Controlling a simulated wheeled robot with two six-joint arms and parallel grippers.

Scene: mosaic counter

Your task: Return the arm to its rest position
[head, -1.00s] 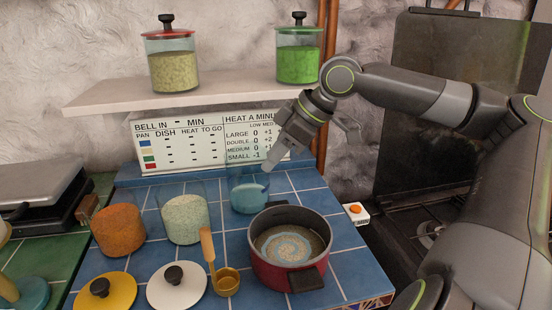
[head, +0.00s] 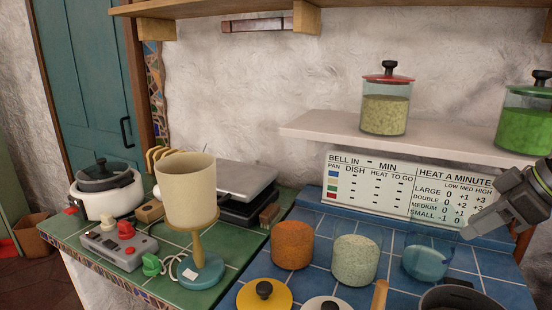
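My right gripper (head: 496,236) is at the right edge, in front of the white chart board and just above and right of the glass jar of blue contents (head: 426,262). Its fingers are spread apart with nothing seen between them; the rest of that arm is cut off by the picture edge. My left gripper and arm are not in view.
Jars of orange (head: 292,246) and pale grain (head: 355,260) stand on the blue tiles. A pot (head: 468,297) is cut off at the bottom right. A shelf (head: 325,127) carries two lidded jars.

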